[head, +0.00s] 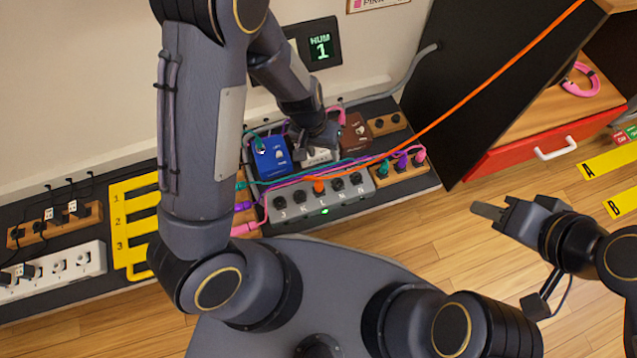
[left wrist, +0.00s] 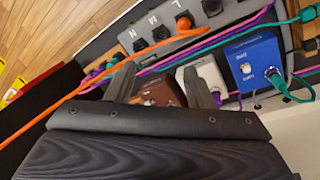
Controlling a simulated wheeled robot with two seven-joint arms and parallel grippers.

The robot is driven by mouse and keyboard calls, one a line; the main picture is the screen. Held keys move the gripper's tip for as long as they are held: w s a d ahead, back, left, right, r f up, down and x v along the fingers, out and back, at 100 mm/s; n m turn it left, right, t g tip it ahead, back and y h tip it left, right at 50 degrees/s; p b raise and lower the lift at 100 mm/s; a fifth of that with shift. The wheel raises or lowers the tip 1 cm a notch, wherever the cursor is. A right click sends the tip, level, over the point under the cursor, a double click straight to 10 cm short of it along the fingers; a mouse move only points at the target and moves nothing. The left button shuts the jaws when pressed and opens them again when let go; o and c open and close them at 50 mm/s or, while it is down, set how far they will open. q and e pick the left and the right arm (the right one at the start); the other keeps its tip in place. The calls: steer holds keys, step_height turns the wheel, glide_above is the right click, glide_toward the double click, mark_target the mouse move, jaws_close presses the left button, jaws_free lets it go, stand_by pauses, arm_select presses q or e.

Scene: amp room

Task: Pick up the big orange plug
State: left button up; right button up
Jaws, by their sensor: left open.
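The big orange plug (head: 318,186) stands in a socket of the grey box (head: 345,197) marked J to N, and an orange cable runs from it up to the right. In the left wrist view the orange plug (left wrist: 184,21) sits beside the letter L, beyond the fingers. My left gripper (head: 316,150) is over the pedals behind the box, apart from the plug. Its two fingers show spread and empty in the left wrist view (left wrist: 160,82). My right gripper (head: 488,211) is over the wooden floor at the right; its finger gap cannot be made out.
Blue (head: 272,156), white (left wrist: 203,82) and brown (head: 356,133) pedals stand behind the box. Teal, purple and pink cables cross between pedals and box. A dark panel (head: 480,90) rises at the right, near a red drawer (head: 540,146). A yellow rack (head: 133,225) lies left.

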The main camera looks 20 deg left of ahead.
mark_target(319, 182)
arm_select(q)
step_height(319, 182, down, 8)
steer(key=shift+f+m+y+p, duration=0.1)
steer(key=shift+m+y+p, duration=0.2)
steer(key=shift+m+y, duration=0.7)
step_height(319, 182, down, 3)
steer(key=shift+s+y+b, duration=0.1)
steer(key=shift+y+b, duration=0.2)
steer(key=shift+b, duration=0.35)
steer(key=f+b, duration=0.2)
steer(key=f, duration=0.1)
steer(key=s+f+b, duration=0.1)
steer(key=f, duration=0.1)
steer(key=shift+a+f, duration=0.2)
steer(key=shift+a, duration=0.1)
steer(key=shift+w+r, duration=0.1)
jaws_close()
steer(key=shift+r, duration=0.1)
